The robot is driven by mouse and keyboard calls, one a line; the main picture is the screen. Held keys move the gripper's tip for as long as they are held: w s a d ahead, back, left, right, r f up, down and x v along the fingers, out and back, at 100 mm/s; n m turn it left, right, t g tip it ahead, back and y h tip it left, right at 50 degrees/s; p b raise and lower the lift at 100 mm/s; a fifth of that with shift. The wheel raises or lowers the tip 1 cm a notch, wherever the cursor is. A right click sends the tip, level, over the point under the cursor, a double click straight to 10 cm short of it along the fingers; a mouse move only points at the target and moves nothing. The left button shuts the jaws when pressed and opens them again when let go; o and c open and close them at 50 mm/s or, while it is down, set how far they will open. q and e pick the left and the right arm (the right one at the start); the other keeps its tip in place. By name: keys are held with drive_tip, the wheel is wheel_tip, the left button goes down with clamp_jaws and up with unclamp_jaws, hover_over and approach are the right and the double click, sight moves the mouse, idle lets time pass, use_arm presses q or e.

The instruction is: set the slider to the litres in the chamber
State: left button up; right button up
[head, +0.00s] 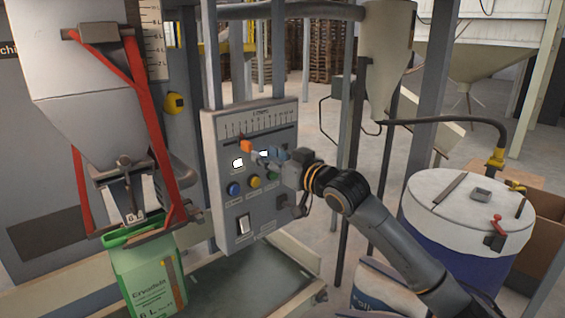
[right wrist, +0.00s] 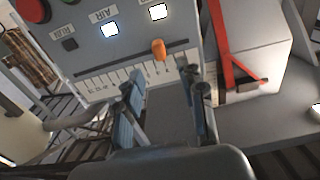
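The slider's orange knob (head: 246,146) sits near the left end of its slot on the grey control panel (head: 218,130), below a printed scale. In the right wrist view the panel is upside down, and the orange knob (right wrist: 158,49) is toward the right end of the slot. My right gripper (head: 262,157) is in front of the panel, close to the knob. In the right wrist view its fingers (right wrist: 163,80) are apart and empty, with the knob just beyond the tips. The grey chamber (head: 75,85) has a litre scale (head: 154,40) beside it; no fill level is clear. My left gripper is not in view.
Red arms flank the chamber above a green sack (head: 142,275) marked 6 L. A white-lidded blue drum (head: 470,215) stands at right.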

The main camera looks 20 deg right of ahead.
drive_tip(key=v, duration=0.5)
drive_tip(key=shift+s, duration=0.25)
drive_tip(key=shift+d, duration=0.1)
